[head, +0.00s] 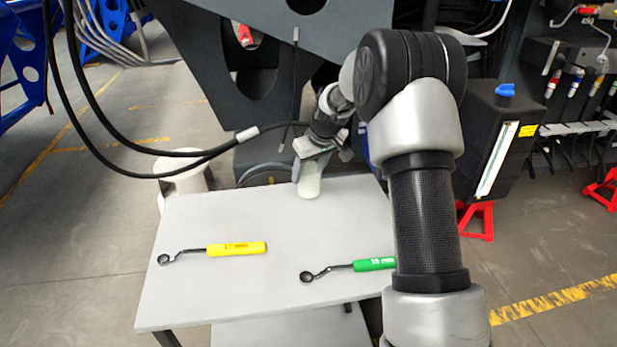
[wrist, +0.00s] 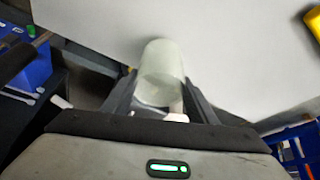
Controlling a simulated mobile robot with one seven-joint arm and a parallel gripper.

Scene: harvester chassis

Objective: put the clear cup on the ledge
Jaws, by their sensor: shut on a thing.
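The clear cup (head: 309,187) is a pale, greenish, see-through cylinder at the far edge of the grey table. My gripper (head: 312,163) is above it, with its fingers reaching down to its upper part. In the wrist view the cup (wrist: 161,68) sits between the two dark fingers of my gripper (wrist: 160,85), which is shut on it. The cup looks upright in the head view. I cannot tell whether its base touches the table. No surface is clearly recognisable as the ledge; the dark grey chassis (head: 205,55) rises behind the table.
A yellow-handled wrench (head: 236,248) and a green-handled wrench (head: 372,264) lie on the table (head: 200,290). Black hoses (head: 130,165) hang at the left. A black tank with a blue cap (head: 505,90) stands at the right. The table's middle is clear.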

